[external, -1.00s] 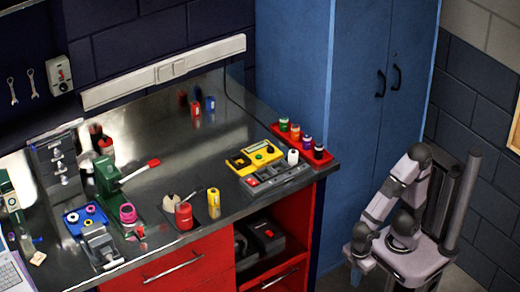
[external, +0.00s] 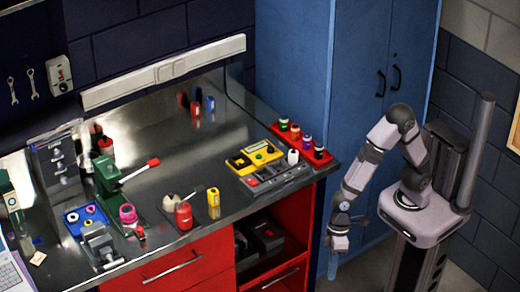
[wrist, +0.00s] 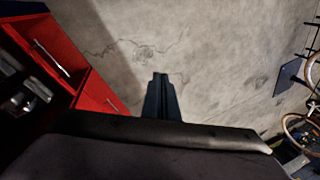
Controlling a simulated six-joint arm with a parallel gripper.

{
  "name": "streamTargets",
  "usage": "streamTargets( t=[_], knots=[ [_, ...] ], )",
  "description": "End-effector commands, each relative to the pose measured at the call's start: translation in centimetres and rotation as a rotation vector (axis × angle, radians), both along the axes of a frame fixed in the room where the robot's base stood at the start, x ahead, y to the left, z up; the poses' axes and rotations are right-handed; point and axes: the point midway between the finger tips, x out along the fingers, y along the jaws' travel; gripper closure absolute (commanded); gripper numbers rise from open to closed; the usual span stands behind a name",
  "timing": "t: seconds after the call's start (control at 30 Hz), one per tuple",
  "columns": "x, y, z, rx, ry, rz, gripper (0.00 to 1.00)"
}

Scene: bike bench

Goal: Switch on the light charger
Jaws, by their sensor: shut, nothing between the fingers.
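No device in view is clearly marked as the light charger. A yellow unit with a green button (external: 255,156) lies at the right end of the bench. A grey unit with a red part (external: 272,176) lies just in front of it. A small wall box with a red part (external: 60,74) hangs at the far left. My gripper (external: 332,270) hangs low, right of the bench and below its top, well away from all of these. In the wrist view its fingers (wrist: 160,78) are shut and empty, above the floor.
A red tray of small pots (external: 303,145) sits at the bench's right edge. A blue cabinet (external: 350,90) stands behind my arm. A red drawer front (wrist: 95,95) shows left in the wrist view, a bicycle (wrist: 304,130) right. The floor (wrist: 215,65) between is clear.

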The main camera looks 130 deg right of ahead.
Motion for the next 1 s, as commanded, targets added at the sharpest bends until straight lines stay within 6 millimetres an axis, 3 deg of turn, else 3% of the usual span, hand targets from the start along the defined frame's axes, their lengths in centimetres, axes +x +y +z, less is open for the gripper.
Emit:
streamTargets(
  t=[0.03,0.1,0.2,0.33,0.47,0.57,0.7,0.83,1.0],
  knots=[
    [2.7,-0.7,1.5,-0.004,-0.068,-0.07,1.0],
    [6.2,-2.1,2.7,-0.021,-0.167,-0.169,1.0],
    [10.5,-5.0,4.5,-0.067,-0.298,-0.311,1.0],
    [14.2,-9.6,6.7,-0.159,-0.442,-0.489,1.0],
    [15.7,-14.6,9.6,-0.281,-0.548,-0.666,1.0],
    [15.3,-18.3,11.8,-0.39,-0.599,-0.795,1.0],
    [12.9,-22.9,14.3,-0.562,-0.611,-0.961,1.0],
    [9.2,-25.8,15.9,-0.732,-0.564,-1.078,1.0],
    [4.4,-27.8,17.4,-0.934,-0.465,-1.147,1.0]
  ],
)
